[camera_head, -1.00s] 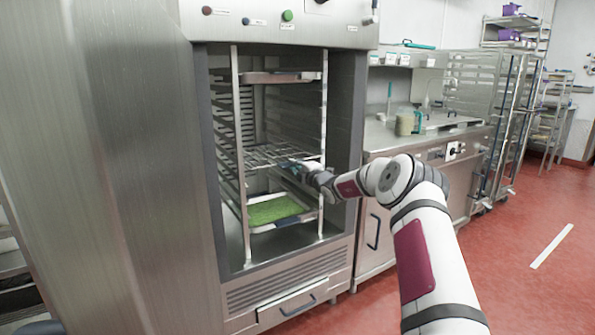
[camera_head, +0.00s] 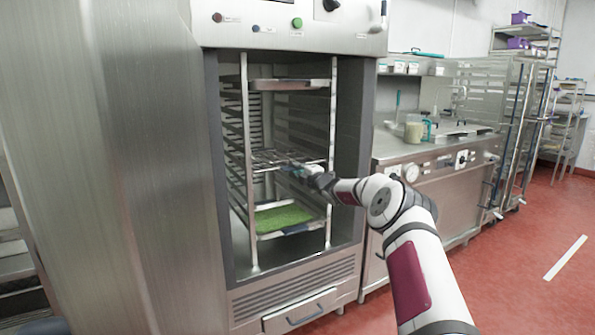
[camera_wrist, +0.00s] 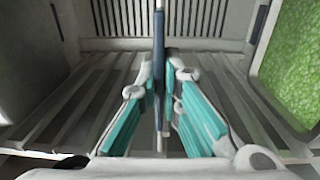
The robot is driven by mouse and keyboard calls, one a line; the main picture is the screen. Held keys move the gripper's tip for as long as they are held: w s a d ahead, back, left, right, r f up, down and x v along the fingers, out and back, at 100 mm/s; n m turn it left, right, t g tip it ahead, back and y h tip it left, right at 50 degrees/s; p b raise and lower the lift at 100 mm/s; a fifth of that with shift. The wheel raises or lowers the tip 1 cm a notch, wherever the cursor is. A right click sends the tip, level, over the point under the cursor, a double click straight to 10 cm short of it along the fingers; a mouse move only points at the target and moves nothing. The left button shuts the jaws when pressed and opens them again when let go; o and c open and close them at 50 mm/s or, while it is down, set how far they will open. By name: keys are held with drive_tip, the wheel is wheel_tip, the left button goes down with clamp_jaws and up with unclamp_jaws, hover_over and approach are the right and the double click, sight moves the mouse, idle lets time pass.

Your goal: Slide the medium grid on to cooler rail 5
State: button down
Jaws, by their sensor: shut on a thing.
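The medium grid (camera_head: 270,158) is a wire rack inside the open cooler (camera_head: 290,270). It lies about level at mid-height between the rail uprights, above a tray of green food. My gripper (camera_head: 303,170) is at its front right edge, inside the cooler opening. In the wrist view my gripper (camera_wrist: 160,85) has its teal-padded fingers closed on a thin dark bar seen edge-on, which appears to be the grid. The head view is too small to tell which rail the grid is on, or whether it rests fully on it.
A tray with green contents (camera_head: 280,218) sits below the grid; it also shows in the wrist view (camera_wrist: 300,70). Another tray (camera_head: 290,84) sits near the top. The rack's front uprights (camera_head: 332,150) flank the opening. A steel counter (camera_head: 440,148) stands to the right.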

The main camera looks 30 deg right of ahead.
drive_tip(key=shift+w, duration=0.3)
idle(0.6)
drive_tip(key=c, duration=1.7)
unclamp_jaws()
drive_tip(key=o, duration=0.5)
drive_tip(key=shift+f, duration=0.35)
drive_tip(key=shift+r, duration=0.1)
drive_tip(key=shift+s, duration=0.15)
drive_tip(key=s+p, duration=0.4)
drive_tip(key=s, duration=0.2)
drive_tip(key=shift+s, duration=0.4)
